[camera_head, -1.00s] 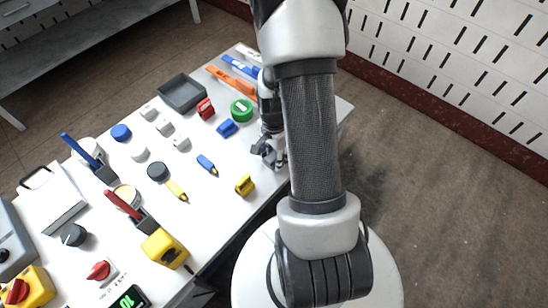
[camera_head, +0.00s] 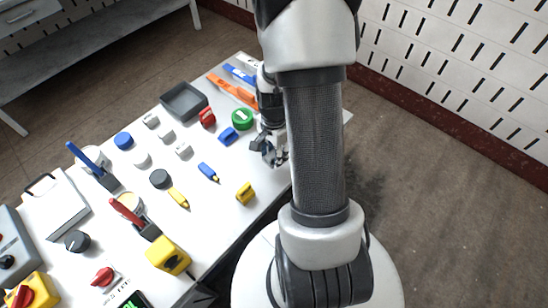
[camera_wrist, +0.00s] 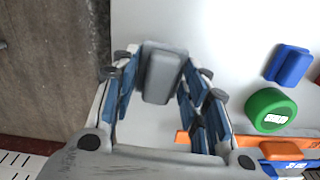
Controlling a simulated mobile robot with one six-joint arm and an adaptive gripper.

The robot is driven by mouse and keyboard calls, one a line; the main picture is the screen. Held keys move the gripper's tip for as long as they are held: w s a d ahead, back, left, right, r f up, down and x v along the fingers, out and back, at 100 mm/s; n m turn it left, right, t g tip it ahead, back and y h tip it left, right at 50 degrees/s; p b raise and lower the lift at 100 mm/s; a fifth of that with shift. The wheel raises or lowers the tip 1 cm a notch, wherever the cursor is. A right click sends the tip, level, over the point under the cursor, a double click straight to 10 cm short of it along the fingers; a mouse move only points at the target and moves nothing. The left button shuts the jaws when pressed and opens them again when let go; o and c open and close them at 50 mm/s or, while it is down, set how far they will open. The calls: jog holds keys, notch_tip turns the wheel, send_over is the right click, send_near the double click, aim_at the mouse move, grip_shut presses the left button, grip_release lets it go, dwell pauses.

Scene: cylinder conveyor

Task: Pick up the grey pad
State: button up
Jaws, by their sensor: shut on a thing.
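The grey pad (camera_wrist: 163,76) is a rounded grey block in the wrist view, between the two blue-lined fingers of my gripper (camera_wrist: 160,66). The fingers are closed on its sides. In the head view my gripper (camera_head: 270,150) is over the right edge of the white table (camera_head: 225,196). The pad cannot be made out clearly there, as the gripper and arm cover that spot.
A dark grey tray (camera_head: 184,101) sits farther back. Bare floor lies beyond the table's right edge.

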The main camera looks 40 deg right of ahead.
notch_tip(320, 180, up, 14)
jog(key=p, duration=0.4)
jog(key=shift+r, duration=0.25)
jog(key=o, duration=0.5)
jog(key=shift+c, duration=0.2)
jog(key=c, duration=0.4)
jog(key=shift+s+f, duration=0.1)
jog(key=shift+c, duration=0.2)
